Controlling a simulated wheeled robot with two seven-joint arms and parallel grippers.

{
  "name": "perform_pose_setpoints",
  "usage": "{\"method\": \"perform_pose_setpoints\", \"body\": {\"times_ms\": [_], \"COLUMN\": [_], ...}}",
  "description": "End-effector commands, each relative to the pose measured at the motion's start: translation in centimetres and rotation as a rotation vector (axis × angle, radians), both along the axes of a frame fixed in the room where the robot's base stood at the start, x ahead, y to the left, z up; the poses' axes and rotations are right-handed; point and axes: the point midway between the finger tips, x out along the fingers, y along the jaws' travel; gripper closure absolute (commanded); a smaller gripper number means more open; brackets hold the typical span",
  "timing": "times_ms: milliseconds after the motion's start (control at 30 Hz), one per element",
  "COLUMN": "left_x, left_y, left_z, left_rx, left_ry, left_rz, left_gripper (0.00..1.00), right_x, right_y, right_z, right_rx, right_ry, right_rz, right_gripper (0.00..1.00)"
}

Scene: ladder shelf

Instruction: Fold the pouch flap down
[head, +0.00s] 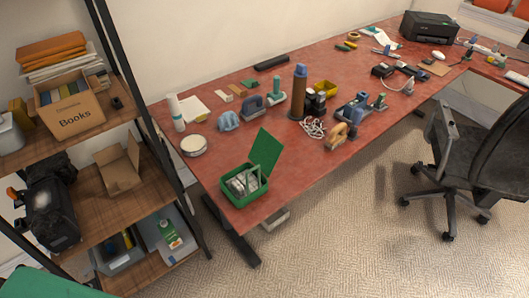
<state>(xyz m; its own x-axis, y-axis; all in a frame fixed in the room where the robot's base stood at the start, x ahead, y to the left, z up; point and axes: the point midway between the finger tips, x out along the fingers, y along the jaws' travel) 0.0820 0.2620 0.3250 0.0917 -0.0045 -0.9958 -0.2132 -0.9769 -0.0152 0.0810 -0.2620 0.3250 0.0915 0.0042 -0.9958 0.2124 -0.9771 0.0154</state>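A green open-topped container (241,202) stands near the front left corner of the red table. A flat green flap or lid (266,150) stands up from its back right side, tilted and open. Neither of my grippers is in view.
The red table (215,165) holds a round white tin (194,146), a white bottle (175,112), a tall brown cylinder (298,95) and several tools. A ladder shelf with a Books box (76,115) stands left. A black office chair (470,150) stands right. The carpet in front is clear.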

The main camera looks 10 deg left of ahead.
Motion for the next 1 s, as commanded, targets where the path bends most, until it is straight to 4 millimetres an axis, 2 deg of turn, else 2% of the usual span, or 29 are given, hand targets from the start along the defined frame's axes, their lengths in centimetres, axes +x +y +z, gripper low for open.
{"method": "perform_pose_setpoints", "body": {"times_ms": [933, 1000], "left_x": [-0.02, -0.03], "left_y": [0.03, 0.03], "left_z": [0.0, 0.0], "left_rx": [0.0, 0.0], "left_ry": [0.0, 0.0], "left_rz": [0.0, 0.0], "left_gripper": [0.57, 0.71], "right_x": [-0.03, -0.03], "right_y": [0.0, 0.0], "right_z": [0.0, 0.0], "right_rx": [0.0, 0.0], "right_ry": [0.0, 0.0], "right_rz": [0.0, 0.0], "right_gripper": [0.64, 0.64]}}
